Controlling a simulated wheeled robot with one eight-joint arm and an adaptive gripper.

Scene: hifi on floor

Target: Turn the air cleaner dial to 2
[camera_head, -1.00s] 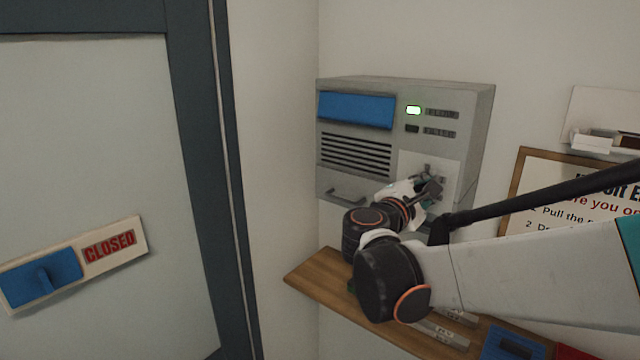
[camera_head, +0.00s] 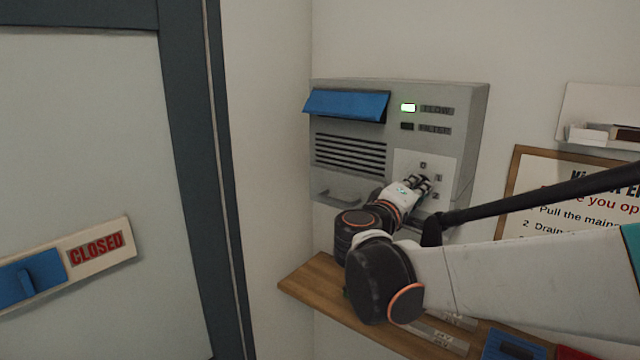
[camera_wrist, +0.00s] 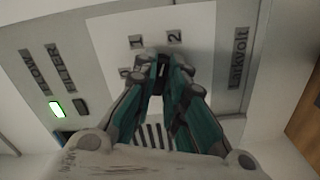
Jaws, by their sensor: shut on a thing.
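The air cleaner (camera_head: 462,120) is a grey wall box with a pale dial plate (camera_head: 448,160) at its lower right. The plate carries marks 0, 1 and 2. My gripper (camera_head: 421,184) is at the plate, its fingers shut on the small dark dial (camera_wrist: 160,71). In the wrist view the teal fingers (camera_wrist: 160,64) close on both sides of the dial and hide most of it. The marks 1 (camera_wrist: 136,42) and 2 (camera_wrist: 175,38) show just beyond the fingertips. I cannot tell exactly which mark the dial points to.
A blue flap (camera_head: 346,105) sticks out at the cleaner's upper left. A green lamp (camera_head: 408,107) is lit beside it. A wooden shelf (camera_head: 312,284) runs below, and a framed notice (camera_head: 510,190) hangs to the right. A door with a CLOSED sign (camera_head: 97,249) stands left.

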